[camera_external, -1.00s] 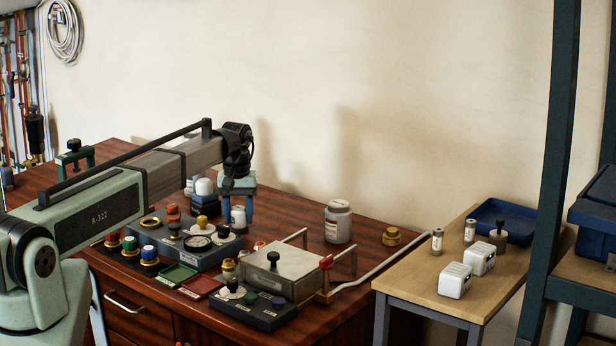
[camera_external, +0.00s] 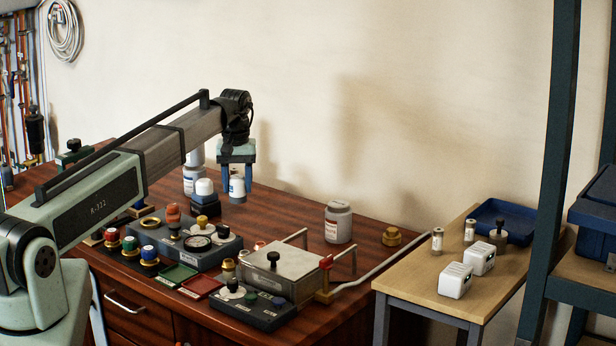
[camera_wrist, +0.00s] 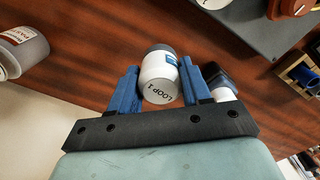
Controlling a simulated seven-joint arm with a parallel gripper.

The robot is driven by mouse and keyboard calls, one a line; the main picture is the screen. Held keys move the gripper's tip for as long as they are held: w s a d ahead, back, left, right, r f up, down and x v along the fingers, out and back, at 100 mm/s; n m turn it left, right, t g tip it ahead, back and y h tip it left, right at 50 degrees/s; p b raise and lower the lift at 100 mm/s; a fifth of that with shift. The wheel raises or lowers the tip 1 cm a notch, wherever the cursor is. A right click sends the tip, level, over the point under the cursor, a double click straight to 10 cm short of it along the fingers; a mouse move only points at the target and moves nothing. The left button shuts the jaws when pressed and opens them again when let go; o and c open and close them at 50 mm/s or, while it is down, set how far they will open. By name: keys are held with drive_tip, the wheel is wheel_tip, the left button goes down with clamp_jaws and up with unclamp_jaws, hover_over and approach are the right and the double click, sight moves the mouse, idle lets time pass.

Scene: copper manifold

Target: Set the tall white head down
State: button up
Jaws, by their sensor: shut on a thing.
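My gripper (camera_external: 237,188) is shut on a white cylindrical head (camera_external: 237,186) with a dark end, gripped between the blue fingers. In the wrist view, the head (camera_wrist: 160,82) reads "LOOP 1" on its near end. It appears held above the brown table (camera_external: 290,205), though the exact gap is unclear. Another white-topped head (camera_external: 204,187) stands on a dark block to its left in the external view. A white jar-like thing (camera_external: 190,180) stands behind that, partly hidden by my arm.
A grey instrument box (camera_external: 178,250) with knobs and a metal-topped box (camera_external: 275,268) stand in front. Bare table lies between my gripper and the jar.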

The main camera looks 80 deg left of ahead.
drive_tip(key=shift+r, duration=0.7)
drive_tip(key=shift+w+d+r, duration=0.15)
drive_tip(key=shift+w+d, duration=0.1)
drive_tip(key=shift+w, duration=0.1)
drive_tip(key=w+d+m, duration=0.2)
drive_tip(key=w+d, duration=0.7)
drive_tip(key=d, duration=0.3)
drive_tip(key=w+d+m, duration=0.1)
drive_tip(key=w+d, duration=0.9)
drive_tip(key=d, duration=0.1)
drive_tip(key=shift+s+d+f+n, duration=0.1)
drive_tip(key=shift+s+f+n, duration=0.1)
drive_tip(key=shift+f+n, duration=1.1)
drive_tip(key=shift+s+d+f+n, duration=0.1)
drive_tip(key=shift+s+f+n, duration=0.3)
drive_tip(key=shift+f, duration=1.55)
drive_tip(key=shift+s+d+f+n, duration=0.1)
drive_tip(key=shift+f+n, duration=0.9)
drive_tip(key=shift+f, duration=0.65)
drive_tip(key=shift+f, duration=0.15)
drive_tip(key=o, duration=1.1)
